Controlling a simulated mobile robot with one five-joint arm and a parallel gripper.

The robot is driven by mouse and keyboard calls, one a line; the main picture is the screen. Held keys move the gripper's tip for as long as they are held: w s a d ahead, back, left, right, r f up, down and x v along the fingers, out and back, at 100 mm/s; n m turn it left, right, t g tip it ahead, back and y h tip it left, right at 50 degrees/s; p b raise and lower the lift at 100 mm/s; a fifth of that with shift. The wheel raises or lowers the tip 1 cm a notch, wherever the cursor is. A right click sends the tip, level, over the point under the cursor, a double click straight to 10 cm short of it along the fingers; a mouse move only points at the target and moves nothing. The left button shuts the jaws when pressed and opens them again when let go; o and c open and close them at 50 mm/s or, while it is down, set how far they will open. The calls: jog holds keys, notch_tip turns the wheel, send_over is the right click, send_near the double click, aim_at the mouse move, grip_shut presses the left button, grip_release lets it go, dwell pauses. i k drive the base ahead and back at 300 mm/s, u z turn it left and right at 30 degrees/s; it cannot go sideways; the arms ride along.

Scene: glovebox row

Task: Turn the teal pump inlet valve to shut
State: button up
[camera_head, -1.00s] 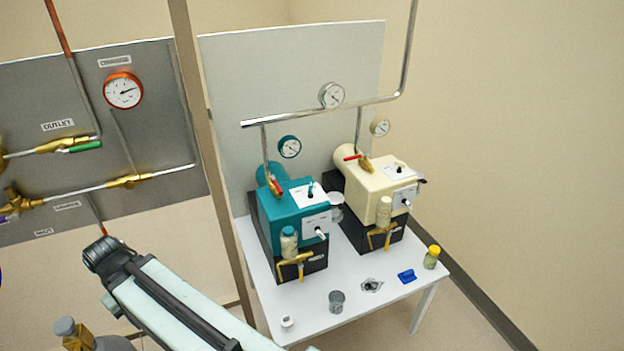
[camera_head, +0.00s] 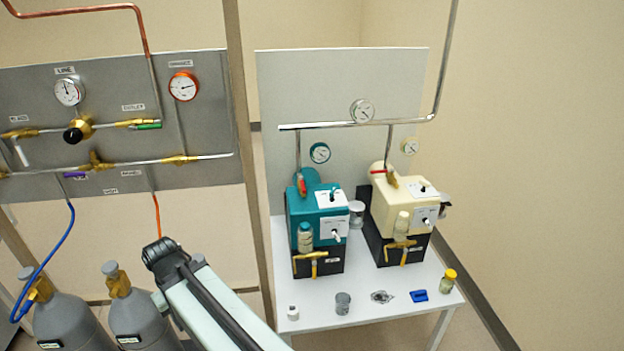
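The teal pump (camera_head: 318,218) stands on the left of the white table, on a black base. Its inlet valve (camera_head: 301,184) has a red handle at the foot of a grey vertical pipe. The handle looks roughly in line with that pipe. The cream pump (camera_head: 402,205) stands to the right. Its red valve handle (camera_head: 377,171) lies sideways, across its pipe. My arm shows at the lower middle, left of the table and apart from the pumps. My gripper is not visible.
The white table (camera_head: 375,318) has a small cup (camera_head: 343,303), a blue object (camera_head: 418,296) and a yellow-capped jar (camera_head: 447,281) near its front. A tan post (camera_head: 250,130) stands left of it. Grey cylinders (camera_head: 65,318) and a pipe panel (camera_head: 110,110) are farther left.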

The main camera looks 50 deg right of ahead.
aim_at(303, 184)
jog(key=u, duration=0.05)
jog(key=i, duration=0.9)
jog(key=z, duration=0.25)
jog(key=k, duration=0.65)
jog(key=u, duration=0.25)
jog(key=i, duration=0.65)
jog(key=z, duration=0.05)
